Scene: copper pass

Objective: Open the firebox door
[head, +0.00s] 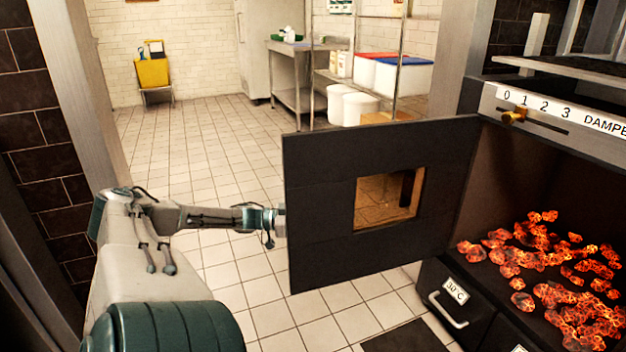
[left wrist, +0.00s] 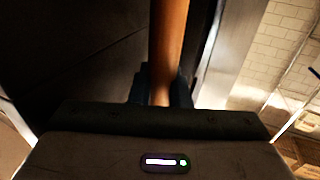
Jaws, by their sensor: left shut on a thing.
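The firebox door (head: 320,200) is a black panel with a small window (head: 388,200) in it. It stands swung wide open from the firebox at the right, where glowing coals (head: 560,270) show. My left arm reaches in from the left, and its gripper goes behind the door's free edge in the head view, so the fingers are hidden there. In the left wrist view my left gripper (left wrist: 161,95) is shut on an orange-brown bar handle (left wrist: 168,45) against a dark surface. My right gripper is not in view.
A damper slider (head: 514,117) with a brass knob sits above the firebox opening. A pillar (head: 75,90) stands at the left.

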